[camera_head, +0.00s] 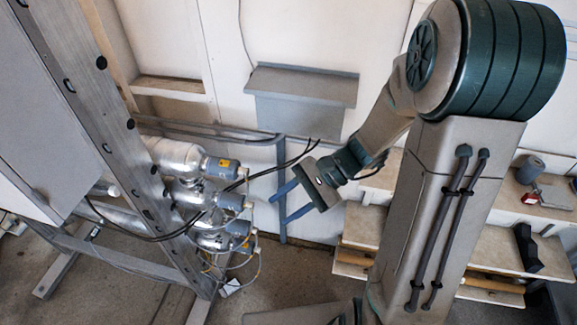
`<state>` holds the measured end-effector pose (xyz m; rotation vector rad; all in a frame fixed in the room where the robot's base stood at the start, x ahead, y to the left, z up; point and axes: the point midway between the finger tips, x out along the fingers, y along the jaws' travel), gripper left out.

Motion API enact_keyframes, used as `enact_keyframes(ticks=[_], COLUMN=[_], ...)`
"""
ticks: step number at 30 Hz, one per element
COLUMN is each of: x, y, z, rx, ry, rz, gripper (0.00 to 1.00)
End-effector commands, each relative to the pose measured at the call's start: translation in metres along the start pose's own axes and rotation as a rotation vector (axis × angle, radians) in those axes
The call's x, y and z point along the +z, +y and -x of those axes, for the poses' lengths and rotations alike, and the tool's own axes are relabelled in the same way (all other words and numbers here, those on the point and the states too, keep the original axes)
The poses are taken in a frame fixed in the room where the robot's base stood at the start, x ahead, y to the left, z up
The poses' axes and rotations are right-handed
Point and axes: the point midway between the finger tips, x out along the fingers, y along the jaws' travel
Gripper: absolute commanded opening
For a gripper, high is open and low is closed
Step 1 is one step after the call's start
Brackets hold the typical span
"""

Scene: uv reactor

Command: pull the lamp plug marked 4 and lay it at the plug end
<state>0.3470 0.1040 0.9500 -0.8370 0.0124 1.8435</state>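Several metal cylinders with grey-blue end caps stick out to the right of the steel frame at the left. The upper cap (222,168) carries a small yellow label, the middle cap (230,201) sits below it, and a lower cap (239,227) is under that. Thin cables hang around their ends. I cannot read a number 4 on any of them, so I cannot tell which plug is marked 4. My gripper (278,210) has two blue fingers spread apart, with nothing between them. It is to the right of the caps, apart from them in the picture.
A perforated steel upright (115,130) slants beside the cylinders. Dark cables (292,160) and a blue-grey rail (282,185) pass near my gripper. A grey wall box (300,100) is behind. Wooden shelves (515,250) holding small items stand at the right. Bare floor (290,270) shows below.

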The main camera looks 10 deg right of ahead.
Motion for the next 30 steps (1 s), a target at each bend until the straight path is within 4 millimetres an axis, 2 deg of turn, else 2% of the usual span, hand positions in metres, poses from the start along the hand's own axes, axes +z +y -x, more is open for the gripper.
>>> enact_keyframes(ticks=[3, 9, 15, 21, 30], x=[-0.022, -0.066, -0.102, -0.114, -0.108], y=[-0.019, -0.047, -0.060, -0.065, -0.084], z=[-0.006, -0.004, 0.004, 0.005, -0.015], rx=[-0.163, -0.438, -0.627, -0.686, -0.684], ry=[-0.134, -0.310, -0.404, -0.431, -0.431], rz=[-0.168, -0.407, -0.551, -0.594, -0.593], gripper=[0.40, 0.40, 0.40, 0.40, 0.40])
